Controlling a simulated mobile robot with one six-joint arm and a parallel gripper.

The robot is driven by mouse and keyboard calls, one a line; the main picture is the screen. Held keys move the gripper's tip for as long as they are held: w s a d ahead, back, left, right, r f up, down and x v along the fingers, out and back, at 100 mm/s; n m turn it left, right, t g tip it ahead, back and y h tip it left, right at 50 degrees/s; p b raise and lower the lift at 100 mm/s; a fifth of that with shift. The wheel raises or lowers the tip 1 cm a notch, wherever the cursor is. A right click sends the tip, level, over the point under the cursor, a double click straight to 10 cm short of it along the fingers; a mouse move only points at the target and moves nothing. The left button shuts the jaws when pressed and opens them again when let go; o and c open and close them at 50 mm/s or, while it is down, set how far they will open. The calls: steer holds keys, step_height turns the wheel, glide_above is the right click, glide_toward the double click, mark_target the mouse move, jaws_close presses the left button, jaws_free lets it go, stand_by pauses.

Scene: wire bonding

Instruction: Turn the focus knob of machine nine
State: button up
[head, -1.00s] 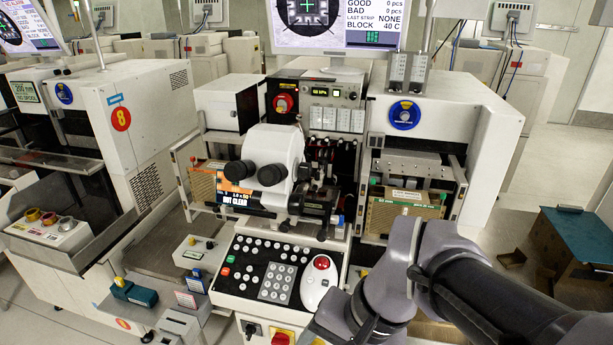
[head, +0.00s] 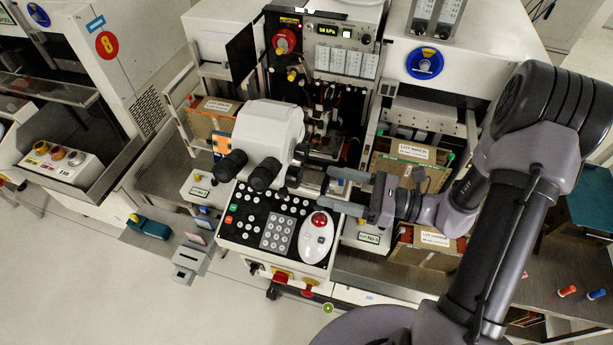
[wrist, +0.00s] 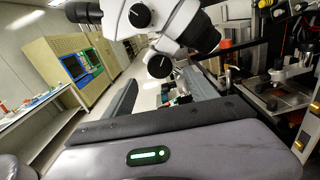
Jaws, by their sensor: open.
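A white microscope (head: 268,130) with black eyepieces stands on the middle machine, above its black keypad. Two small black knobs, an upper knob (head: 300,152) and a lower knob (head: 293,176), sit on its right side. In the wrist view an upper knob (wrist: 140,15) and a lower knob (wrist: 159,65) show white marks; I cannot tell which sets focus. My gripper (head: 336,189) points left, its fingers open and apart, just right of the lower knob. In the wrist view the open gripper (wrist: 165,95) is below the lower knob, with nothing clearly between its fingers.
A white trackball unit with a red ball (head: 319,220) lies just below my gripper. A boxed magazine (head: 402,165) is behind my wrist, and another box (head: 428,245) is below it. Machine eight (head: 80,60) stands at left. The floor at lower left is clear.

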mark_target(300, 178)
steer(key=x, duration=0.6)
steer(key=shift+a, duration=0.4)
steer(key=shift+c, duration=0.5)
steer(key=c, duration=1.3)
steer(key=shift+m, duration=0.3)
steer(key=shift+r+m+p, duration=0.15)
steer(key=shift+m+p, duration=0.65)
steer(key=shift+m, duration=0.1)
steer(key=shift+m+p, duration=0.95)
steer(key=shift+m, duration=0.85)
